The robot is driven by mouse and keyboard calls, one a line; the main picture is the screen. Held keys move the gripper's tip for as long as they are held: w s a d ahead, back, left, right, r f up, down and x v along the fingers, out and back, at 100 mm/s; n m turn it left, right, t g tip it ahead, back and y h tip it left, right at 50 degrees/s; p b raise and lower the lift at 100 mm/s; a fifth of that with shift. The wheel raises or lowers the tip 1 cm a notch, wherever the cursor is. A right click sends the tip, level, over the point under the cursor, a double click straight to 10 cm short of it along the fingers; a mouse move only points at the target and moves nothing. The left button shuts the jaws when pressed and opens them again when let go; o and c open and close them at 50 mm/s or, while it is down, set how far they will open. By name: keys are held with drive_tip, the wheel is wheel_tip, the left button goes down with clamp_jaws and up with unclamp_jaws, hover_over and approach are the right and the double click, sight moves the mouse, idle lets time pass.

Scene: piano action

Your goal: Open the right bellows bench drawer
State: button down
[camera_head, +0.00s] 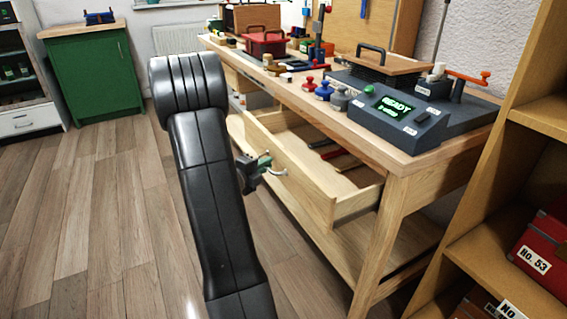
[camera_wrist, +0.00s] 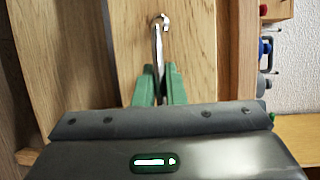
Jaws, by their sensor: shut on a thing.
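The right drawer (camera_head: 308,178) of the wooden bench stands pulled out, with its inside showing from above. Its silver bar handle (camera_head: 279,172) is on the front panel. My gripper (camera_head: 265,164) is at this handle, left of the drawer front and partly hidden behind my dark arm. In the wrist view, the green fingers (camera_wrist: 159,84) are closed around the near part of the metal handle (camera_wrist: 157,42), against the wooden drawer front (camera_wrist: 190,45). The far end of the handle shows past the fingertips.
Dark and red items (camera_head: 345,161) lie in the drawer. The bench top (camera_head: 300,97) holds a grey console (camera_head: 400,120) reading READY, weights and a red box (camera_head: 267,46). A wooden shelf (camera_head: 540,116) stands close at right. Open floor (camera_head: 100,200) lies at left.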

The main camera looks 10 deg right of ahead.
drive_tip(key=s+a, duration=0.4)
drive_tip(key=a, duration=0.6)
drive_tip(key=s+a, duration=0.3)
drive_tip(key=a, duration=0.8)
drive_tip(key=shift+s+a+b, duration=0.25)
drive_tip(key=shift+s+b, duration=0.15)
drive_tip(key=shift+b, duration=0.05)
drive_tip(key=c, duration=1.5)
unclamp_jaws()
drive_tip(key=p+v, duration=0.3)
drive_tip(key=v, duration=1)
drive_tip(key=shift+s+a+f, duration=0.1)
drive_tip(key=shift+s+a, duration=0.15)
drive_tip(key=shift+a, duration=0.1)
drive_tip(key=b+x, duration=0.3)
drive_tip(key=x, duration=1.1)
drive_tip(key=shift+d, duration=0.2)
